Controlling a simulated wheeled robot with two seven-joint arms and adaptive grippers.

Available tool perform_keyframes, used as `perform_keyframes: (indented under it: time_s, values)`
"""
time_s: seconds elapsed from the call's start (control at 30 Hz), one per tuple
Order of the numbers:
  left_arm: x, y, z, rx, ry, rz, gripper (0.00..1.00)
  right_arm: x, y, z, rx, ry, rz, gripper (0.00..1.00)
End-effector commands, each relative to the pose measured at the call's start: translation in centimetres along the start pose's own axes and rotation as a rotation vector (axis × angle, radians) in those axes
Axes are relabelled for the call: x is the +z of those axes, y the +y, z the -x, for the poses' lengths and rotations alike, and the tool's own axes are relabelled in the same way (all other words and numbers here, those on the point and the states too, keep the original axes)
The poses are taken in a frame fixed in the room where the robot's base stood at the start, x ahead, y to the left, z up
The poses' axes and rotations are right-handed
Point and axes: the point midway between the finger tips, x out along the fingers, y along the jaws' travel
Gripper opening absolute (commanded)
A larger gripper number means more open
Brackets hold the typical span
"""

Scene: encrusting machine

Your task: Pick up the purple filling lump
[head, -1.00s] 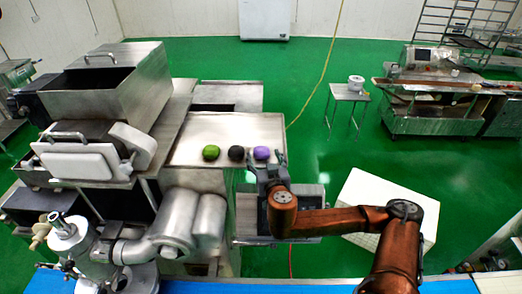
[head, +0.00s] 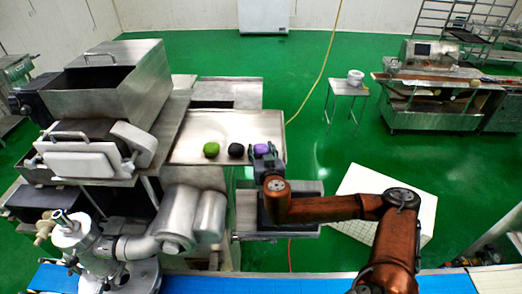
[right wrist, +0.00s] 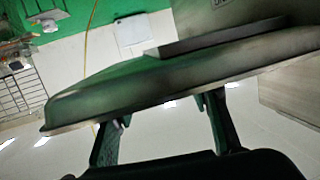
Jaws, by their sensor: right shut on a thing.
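The purple filling lump (head: 261,148) is at the right of a row of three lumps on the steel tray (head: 190,156). My right gripper (head: 265,152) is at it from the front right, with its fingers around it and shut on it. The lump's lower front is hidden by the gripper. In the right wrist view the two fingers (right wrist: 160,115) show apart at the tray's edge, and the lump cannot be made out there. My left gripper is not in view.
A black lump (head: 236,150) lies just left of the purple one, with a green lump (head: 211,149) further left. The steel encrusting machine (head: 110,90) stands left of the tray. A white crate (head: 385,190) stands on the floor to the right.

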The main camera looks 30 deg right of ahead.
Motion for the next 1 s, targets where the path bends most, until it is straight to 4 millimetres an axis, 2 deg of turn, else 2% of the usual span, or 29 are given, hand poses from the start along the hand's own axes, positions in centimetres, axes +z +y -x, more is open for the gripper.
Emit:
perform_keyframes:
  time_s: [0.2, 0.47, 0.67, 0.83, 1.0]
  values:
    - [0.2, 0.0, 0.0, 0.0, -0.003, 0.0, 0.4, 0.0, 0.0, 0.0, 0.0, 0.0, 0.0, 0.17]
    - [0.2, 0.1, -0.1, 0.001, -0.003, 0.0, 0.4, -0.1, 0.0, 0.0, 0.0, 0.001, 0.0, 0.16]
    - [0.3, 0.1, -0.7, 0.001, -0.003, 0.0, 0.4, -0.9, 0.0, 0.2, 0.0, 0.002, -0.003, 0.16]
    - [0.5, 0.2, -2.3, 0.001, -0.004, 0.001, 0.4, -3.3, -0.5, 0.9, -0.006, 0.006, -0.008, 0.16]
    - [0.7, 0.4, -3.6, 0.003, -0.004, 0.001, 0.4, -7.2, -3.7, 3.9, -0.013, 0.007, -0.01, 0.16]
